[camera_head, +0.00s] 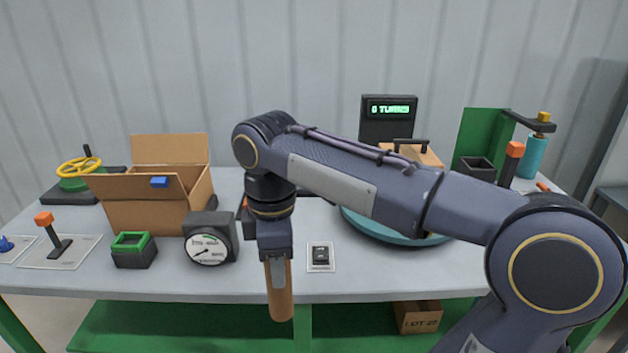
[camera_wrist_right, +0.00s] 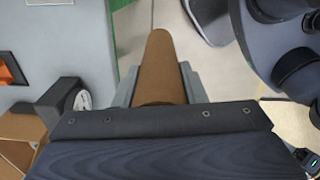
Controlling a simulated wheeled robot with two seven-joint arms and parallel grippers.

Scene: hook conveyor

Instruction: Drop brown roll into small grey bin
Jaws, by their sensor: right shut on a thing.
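My right gripper (camera_head: 278,272) points down near the table's front edge, shut on the brown roll (camera_head: 281,303). The roll hangs upright, and its lower end shows below the front edge of the tabletop in the head view. In the right wrist view the roll (camera_wrist_right: 160,60) sits between the two grey fingers. A small dark grey open bin (camera_head: 476,168) stands at the back right, before a green panel; its inside is hardly visible. A small dark box with a green rim (camera_head: 134,251) stands at the front left. My left gripper is not in view.
An open cardboard box (camera_head: 150,200), a round gauge (camera_head: 209,247) and an orange-topped lever (camera_head: 54,240) stand on the left. A teal turntable (camera_head: 390,232) is partly hidden behind my right arm. A small dark switch (camera_head: 320,256) lies right of the gripper.

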